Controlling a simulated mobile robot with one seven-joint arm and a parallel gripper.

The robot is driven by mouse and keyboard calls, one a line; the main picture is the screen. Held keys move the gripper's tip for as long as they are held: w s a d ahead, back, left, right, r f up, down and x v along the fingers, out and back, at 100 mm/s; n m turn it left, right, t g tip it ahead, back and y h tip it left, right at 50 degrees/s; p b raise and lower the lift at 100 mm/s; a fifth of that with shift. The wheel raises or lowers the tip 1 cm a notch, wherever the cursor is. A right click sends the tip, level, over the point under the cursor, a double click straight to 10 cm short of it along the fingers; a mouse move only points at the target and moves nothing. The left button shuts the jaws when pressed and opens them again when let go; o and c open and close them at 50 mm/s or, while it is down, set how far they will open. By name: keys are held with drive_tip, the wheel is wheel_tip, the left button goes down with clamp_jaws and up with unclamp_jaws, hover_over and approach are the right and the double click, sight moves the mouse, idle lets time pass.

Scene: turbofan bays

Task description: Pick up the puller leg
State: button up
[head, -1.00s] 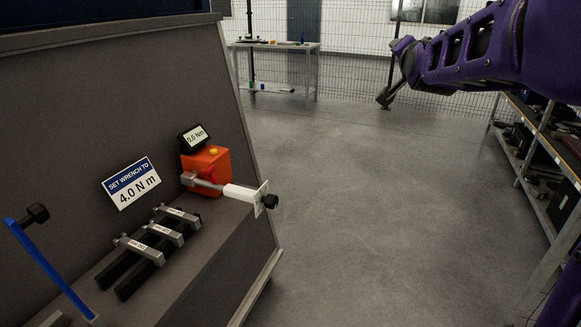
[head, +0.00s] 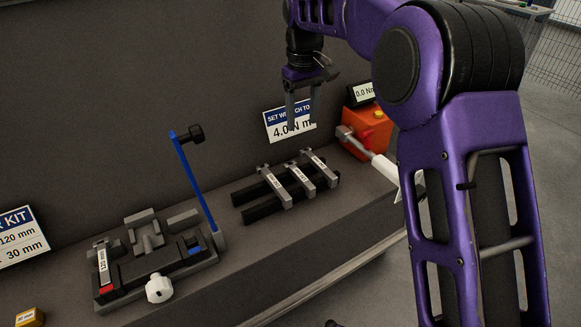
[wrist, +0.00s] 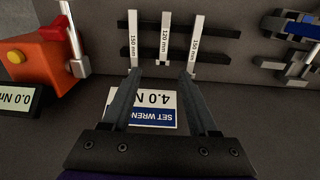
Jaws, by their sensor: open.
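Three grey puller legs lie side by side across two black rails on the bench: one leg (head: 275,188), a middle leg (head: 300,181) and a far leg (head: 321,167). The wrist view labels the outer legs 150 mm (wrist: 134,40) and 150 mm (wrist: 197,42), and the middle leg 120 mm (wrist: 165,38). My gripper (head: 303,112) points down above and behind the legs, open and empty. In the wrist view, its fingertips (wrist: 161,74) lie close to the near ends of the legs, with the middle leg between them in the picture; it appears clear of them.
An orange torque tester (head: 367,125) with a 0.0 Nm display stands right of the legs. Behind them is a 4.0 N m sign (head: 283,125). A fixture (head: 150,265) with a blue upright lever (head: 192,180) stands to the left. The bench between is clear.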

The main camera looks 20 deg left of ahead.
sight(299, 173)
drive_tip(key=f, duration=0.5)
drive_tip(key=f+b, duration=0.1)
drive_tip(key=f, duration=1.1)
drive_tip(key=shift+s+f+b, duration=0.25)
drive_tip(key=shift+s+b, duration=0.15)
drive_tip(key=shift+c, duration=0.2)
clamp_jaws()
drive_tip(key=shift+r, duration=0.1)
idle(0.4)
